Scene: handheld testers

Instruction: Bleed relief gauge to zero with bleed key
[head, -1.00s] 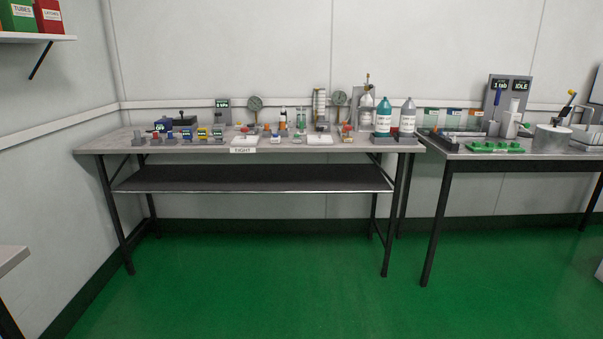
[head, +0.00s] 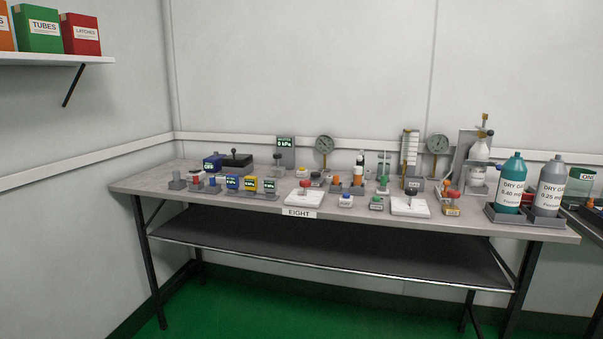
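Two round dial gauges stand at the back of the workbench (head: 140,183): a left gauge (head: 324,145) and a right gauge (head: 437,144). I cannot tell which is the relief gauge, and their needles are too small to read. A small green-lit display (head: 286,142) beside the left gauge seems to show a kPa value, too small to read surely. I cannot tell whether either is the bleed key. Neither gripper is in view.
Teal (head: 511,180) and grey (head: 548,187) gas bottles stand in holders at the bench's right end. Several small coloured testers, including a yellow one (head: 251,184), line the front left. A shelf (head: 40,58) with boxes hangs at upper left. Green floor (head: 250,315) shows below.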

